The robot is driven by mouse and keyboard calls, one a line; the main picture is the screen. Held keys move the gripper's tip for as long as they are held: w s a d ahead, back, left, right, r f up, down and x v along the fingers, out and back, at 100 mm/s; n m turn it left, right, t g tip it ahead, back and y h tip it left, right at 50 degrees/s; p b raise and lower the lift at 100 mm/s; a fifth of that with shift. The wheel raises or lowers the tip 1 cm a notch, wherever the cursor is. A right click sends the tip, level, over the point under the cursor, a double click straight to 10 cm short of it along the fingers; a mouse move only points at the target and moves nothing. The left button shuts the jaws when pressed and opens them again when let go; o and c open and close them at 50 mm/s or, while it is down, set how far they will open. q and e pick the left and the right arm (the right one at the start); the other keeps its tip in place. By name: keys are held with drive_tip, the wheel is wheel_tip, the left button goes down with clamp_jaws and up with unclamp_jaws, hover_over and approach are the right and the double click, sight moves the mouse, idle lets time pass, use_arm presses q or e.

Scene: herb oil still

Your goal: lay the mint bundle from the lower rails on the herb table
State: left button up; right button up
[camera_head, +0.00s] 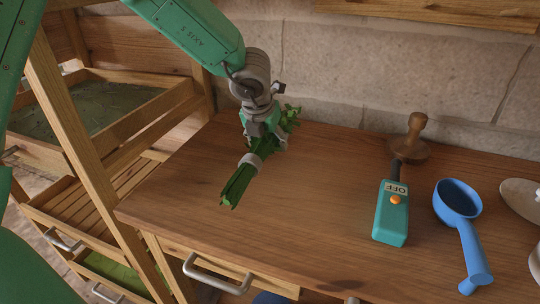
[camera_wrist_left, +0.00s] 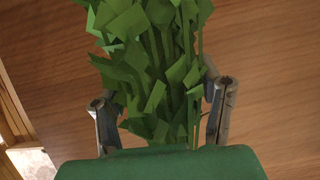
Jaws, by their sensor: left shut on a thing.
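The mint bundle (camera_head: 238,187) is green, with cut stems toward the front left and leaves toward the back right. A pale band (camera_head: 250,161) wraps its stems. My left gripper (camera_head: 262,130) is shut on it over the left part of the wooden herb table (camera_head: 310,190). In the left wrist view the bundle (camera_wrist_left: 165,60) lies between the two fingers of the gripper (camera_wrist_left: 162,112), with the tabletop behind. I cannot tell whether the bundle touches the table. My right gripper is not in view.
A teal device marked OFF (camera_head: 391,215), a wooden-handled tool (camera_head: 411,140) and a blue ladle (camera_head: 458,200) lie on the table's right half. A wooden rack with trays (camera_head: 75,205) stands at left. A stone wall (camera_head: 350,70) is behind. The table's middle is clear.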

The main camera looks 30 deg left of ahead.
sight(269, 160)
use_arm(q)
drive_tip(key=f, duration=0.1)
drive_tip(key=a+f+b, duration=0.1)
drive_tip(key=f, duration=0.1)
drive_tip(key=shift+f, duration=0.3)
drive_tip(key=shift+c, duration=0.7)
drive_tip(key=shift+d+r, duration=0.15)
drive_tip(key=shift+d, duration=0.45)
drive_tip(key=o, duration=1.5)
drive_tip(key=shift+d, duration=0.1)
drive_tip(key=shift+a, duration=0.45)
drive_tip(key=shift+a+r, duration=0.1)
drive_tip(key=shift+r, duration=0.15)
drive_tip(key=p+v, duration=0.1)
drive_tip(key=v, duration=0.2)
drive_tip(key=p+v, duration=0.1)
drive_tip(key=v, duration=0.3)
drive_tip(key=p+v, duration=0.1)
drive_tip(key=v, duration=0.3)
drive_tip(key=shift+d+f+p, duration=0.1)
drive_tip(key=shift+d+p, duration=0.25)
drive_tip(key=shift+d, duration=0.05)
drive_tip(key=shift+s+a+r, duration=0.2)
drive_tip(key=shift+a+r, duration=0.05)
drive_tip(key=shift+r, duration=0.05)
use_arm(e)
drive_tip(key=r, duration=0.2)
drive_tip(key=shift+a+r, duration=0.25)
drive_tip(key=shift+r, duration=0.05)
